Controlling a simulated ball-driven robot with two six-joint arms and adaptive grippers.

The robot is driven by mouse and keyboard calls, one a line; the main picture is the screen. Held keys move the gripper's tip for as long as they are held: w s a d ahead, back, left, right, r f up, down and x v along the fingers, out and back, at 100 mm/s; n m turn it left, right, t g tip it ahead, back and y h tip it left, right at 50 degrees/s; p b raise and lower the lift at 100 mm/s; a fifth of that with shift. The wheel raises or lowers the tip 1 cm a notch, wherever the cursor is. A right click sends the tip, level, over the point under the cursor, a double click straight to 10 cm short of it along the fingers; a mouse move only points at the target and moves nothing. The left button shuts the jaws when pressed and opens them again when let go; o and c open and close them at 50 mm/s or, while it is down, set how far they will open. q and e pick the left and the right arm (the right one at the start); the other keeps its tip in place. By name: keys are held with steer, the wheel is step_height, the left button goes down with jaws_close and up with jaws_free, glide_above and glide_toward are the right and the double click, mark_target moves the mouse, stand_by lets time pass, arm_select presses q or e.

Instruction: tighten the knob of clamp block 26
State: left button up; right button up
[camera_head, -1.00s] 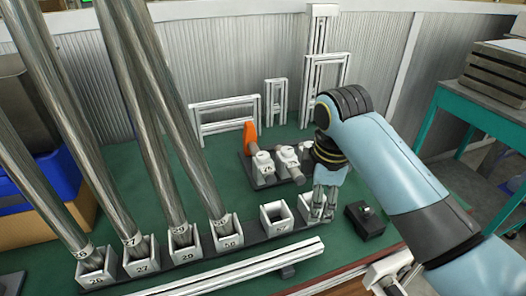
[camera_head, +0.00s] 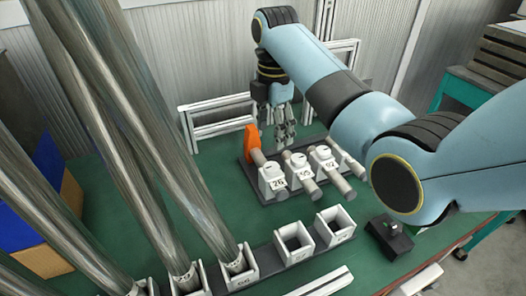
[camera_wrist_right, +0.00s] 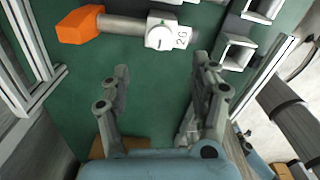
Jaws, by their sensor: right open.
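Clamp block 26 (camera_head: 273,180) is a white block with a round knob on top, on a dark base plate (camera_head: 247,176). In the right wrist view block 26 (camera_wrist_right: 181,38) shows its number, and its white slotted knob (camera_wrist_right: 158,38) faces the camera. A grey rod runs through the block, with an orange end piece (camera_head: 252,140) at one end; the orange piece (camera_wrist_right: 80,25) also shows in the wrist view. My right gripper (camera_head: 285,137) is open and empty, pointing down behind the row of clamp blocks. Its spread fingers (camera_wrist_right: 160,70) are apart from block 26. My left gripper is out of view.
Two more clamp blocks (camera_head: 299,166) (camera_head: 323,157) stand right of block 26. In front, a row of white sockets holds tall metal tubes (camera_head: 150,150) at left; two sockets (camera_head: 294,241) are empty. A black box (camera_head: 389,236) lies at right. White frames (camera_head: 215,118) stand behind.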

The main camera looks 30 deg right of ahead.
glide_above(272, 166)
step_height(272, 166, down, 5)
steer(key=shift+s+f, duration=0.15)
steer(key=shift+f, duration=0.05)
step_height(272, 166, down, 4)
steer(key=shift+f+b, duration=0.1)
steer(key=shift+b, duration=0.35)
steer(key=shift+f, duration=0.5)
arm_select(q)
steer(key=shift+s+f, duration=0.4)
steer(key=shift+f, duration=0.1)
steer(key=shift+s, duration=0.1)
arm_select(e)
steer(key=c, duration=0.7)
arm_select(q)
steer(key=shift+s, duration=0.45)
arm_select(e)
steer(key=c, duration=0.5)
